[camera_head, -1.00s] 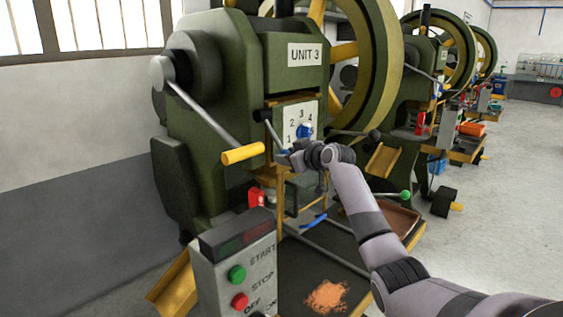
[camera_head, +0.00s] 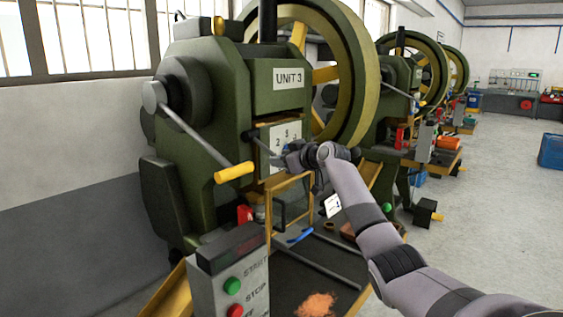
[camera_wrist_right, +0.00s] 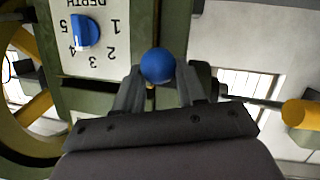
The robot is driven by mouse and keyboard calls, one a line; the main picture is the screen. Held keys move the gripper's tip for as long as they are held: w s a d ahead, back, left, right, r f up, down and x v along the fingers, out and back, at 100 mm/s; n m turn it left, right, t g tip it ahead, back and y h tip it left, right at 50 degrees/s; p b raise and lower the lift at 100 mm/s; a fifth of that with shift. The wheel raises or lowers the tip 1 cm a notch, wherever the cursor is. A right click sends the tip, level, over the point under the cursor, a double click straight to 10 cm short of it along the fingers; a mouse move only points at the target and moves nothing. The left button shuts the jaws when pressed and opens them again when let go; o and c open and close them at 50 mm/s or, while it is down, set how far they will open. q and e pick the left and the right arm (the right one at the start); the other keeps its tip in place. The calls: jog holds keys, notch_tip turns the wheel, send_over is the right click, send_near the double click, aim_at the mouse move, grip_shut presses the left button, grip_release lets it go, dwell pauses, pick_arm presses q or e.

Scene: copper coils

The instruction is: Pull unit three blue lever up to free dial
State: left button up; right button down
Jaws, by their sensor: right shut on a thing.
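The unit three press (camera_head: 220,110) stands at the left of the head view. My right gripper (camera_head: 284,158) is in front of its number plate (camera_head: 284,133) and hides the blue dial there. In the right wrist view, my gripper (camera_wrist_right: 158,82) is shut on the round blue knob of the lever (camera_wrist_right: 158,66). In the head view the lever's thin dark shaft (camera_head: 262,146) slants down from its pivot to my gripper. The blue dial (camera_wrist_right: 86,31) shows in the wrist view on the white depth plate, apart from my fingers. My left gripper is out of view.
A long lever with a yellow handle (camera_head: 234,172) sticks out left of my gripper. A grey control box (camera_head: 230,275) with green and red buttons stands below. A yellow-framed guard (camera_head: 290,200) and a blue handle (camera_head: 300,236) are under my gripper.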

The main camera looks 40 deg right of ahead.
jog(key=shift+s+d+r, duration=0.1)
jog(key=shift+d+r, duration=0.15)
jog(key=shift+r, duration=0.65)
jog(key=c, duration=0.7)
grip_release()
jog(key=shift+a+f, duration=0.1)
jog(key=shift+f, duration=0.25)
jog(key=shift+b+v, duration=1)
jog(key=shift+v, duration=2.5)
